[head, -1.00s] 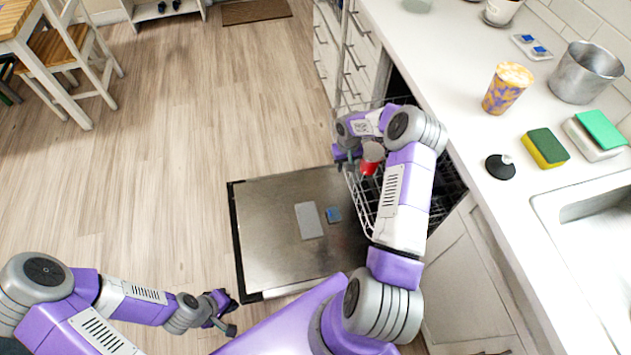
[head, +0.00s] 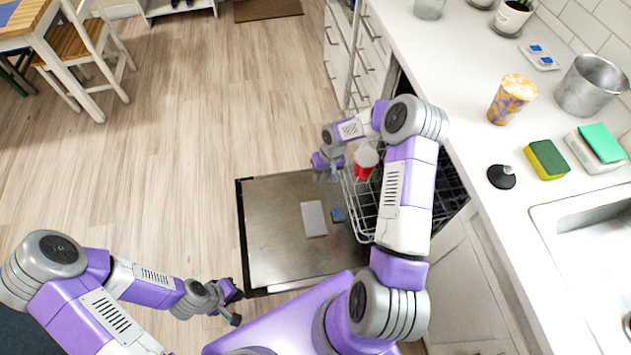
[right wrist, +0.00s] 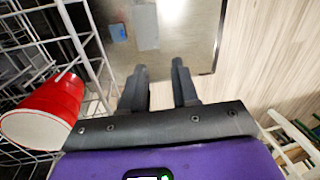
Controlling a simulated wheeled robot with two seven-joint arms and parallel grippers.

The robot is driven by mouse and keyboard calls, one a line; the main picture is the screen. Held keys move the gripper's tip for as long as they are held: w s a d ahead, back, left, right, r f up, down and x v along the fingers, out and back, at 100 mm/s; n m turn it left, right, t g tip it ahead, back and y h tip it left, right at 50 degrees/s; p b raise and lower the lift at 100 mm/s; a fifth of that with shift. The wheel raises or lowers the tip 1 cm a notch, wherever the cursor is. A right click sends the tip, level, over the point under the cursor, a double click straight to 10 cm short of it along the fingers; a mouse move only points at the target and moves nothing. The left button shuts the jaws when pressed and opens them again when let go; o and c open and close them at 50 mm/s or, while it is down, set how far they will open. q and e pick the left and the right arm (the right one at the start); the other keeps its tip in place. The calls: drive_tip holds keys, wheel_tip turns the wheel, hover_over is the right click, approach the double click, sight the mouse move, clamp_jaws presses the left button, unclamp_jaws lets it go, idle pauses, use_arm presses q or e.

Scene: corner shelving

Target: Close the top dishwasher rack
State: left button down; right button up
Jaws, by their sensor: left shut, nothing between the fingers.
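The top dishwasher rack (head: 364,226), a white wire basket, is slid out from under the counter above the lowered dishwasher door (head: 275,262). A red cup (head: 362,172) sits in it near the far outer corner. My right gripper (head: 328,174) is by that corner, on the rack's outer side. In the right wrist view its fingers (right wrist: 161,72) point down, apart and empty, beside the rack wires (right wrist: 97,55) and the red cup (right wrist: 45,112). I cannot tell whether they touch the rack. My left gripper (head: 236,304) is shut and empty, low at the door's near left corner.
The counter (head: 455,75) bounds the right side, with a patterned cup (head: 512,100), metal pot (head: 592,86), sponge (head: 546,159) and sink (head: 590,235). Drawers (head: 368,65) stand beyond the rack. The wooden floor (head: 190,110) is open to the left; a chair (head: 100,55) stands far left.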

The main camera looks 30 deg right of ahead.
sight(344, 179)
drive_tip(key=shift+s+a+f+y, duration=0.1)
drive_tip(key=shift+s+a+y, duration=0.1)
drive_tip(key=shift+a, duration=0.35)
drive_tip(key=shift+s+a+f+y, duration=0.1)
drive_tip(key=shift+s+a, duration=0.05)
drive_tip(key=shift+a, duration=0.45)
drive_tip(key=shift+s+a+f+y, duration=0.1)
drive_tip(key=shift+s+a, duration=0.1)
drive_tip(key=shift+a, duration=0.35)
drive_tip(key=shift+c, duration=0.4)
